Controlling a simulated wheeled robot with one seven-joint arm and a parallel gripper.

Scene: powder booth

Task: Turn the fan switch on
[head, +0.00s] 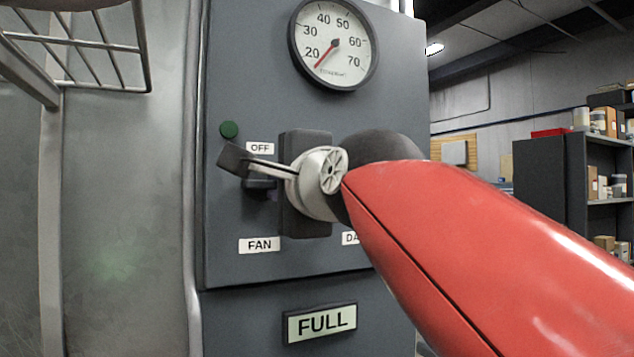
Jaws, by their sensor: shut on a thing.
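The fan switch (260,190) is a small dark part on the grey control panel (235,90), between the OFF label (260,148) and the FAN label (259,245). My gripper (238,160) reaches in from the right, with its light fingers and dark tip just in front of the switch. It is shut on the switch. The fingers cover much of the switch, so its exact position is hard to tell. A green round lamp (229,129) sits at the upper left of the switch and looks dark.
A round gauge (334,45) is above, its needle near the low end. A dark upright plate (305,225) is partly behind my wrist, beside a half-hidden label (350,238). A FULL sign (320,323) is below. A wire rack (100,45) juts in at upper left.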

